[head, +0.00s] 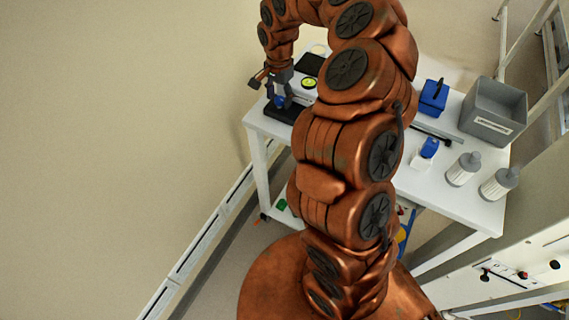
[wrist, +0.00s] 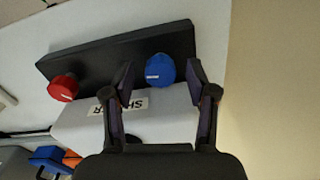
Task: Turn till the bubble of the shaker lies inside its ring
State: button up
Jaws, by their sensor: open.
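The shaker's white body (wrist: 160,118) carries a label with part of its lettering hidden. Its dark bar (wrist: 105,58) bears a red knob (wrist: 63,88) and a blue knob (wrist: 160,69), each with a pale mark. My gripper (wrist: 161,76) is open. Its two fingertips stand one on each side of the blue knob, with a gap on both sides. In the head view my gripper (head: 283,99) is over the shaker's dark front part. A round yellow-green level (head: 309,83) shows beside it; its bubble and ring are too small to tell.
The white table (head: 445,195) also holds a grey bin (head: 493,108), a blue box (head: 433,97), a blue-topped item (head: 429,148) and two white cylinders with grey tops (head: 463,169). My arm hides the table's middle. Open floor lies left of the table.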

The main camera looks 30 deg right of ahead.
aim_at(279, 99)
jog(key=shift+r+m+p, duration=0.15)
jog(key=shift+m+p, duration=0.25)
jog(key=shift+p, duration=0.15)
jog(key=shift+b, duration=0.45)
notch_tip(279, 99, up, 8)
jog(key=b, duration=0.3)
jog(key=shift+f, duration=0.25)
jog(key=s+a+r+n+b, duration=0.4)
jog(key=s+a+n, duration=0.4)
jog(key=s+a, duration=0.35)
jog(key=s+f+n+b, duration=0.2)
jog(key=s, duration=0.6)
jog(key=s+a+f+n+g+b, duration=0.1)
jog(key=s+f+n+b, duration=0.1)
jog(key=s, duration=0.7)
jog(key=shift+a+f+n, duration=0.2)
jog(key=shift+f+n, duration=0.15)
jog(key=shift+n, duration=0.15)
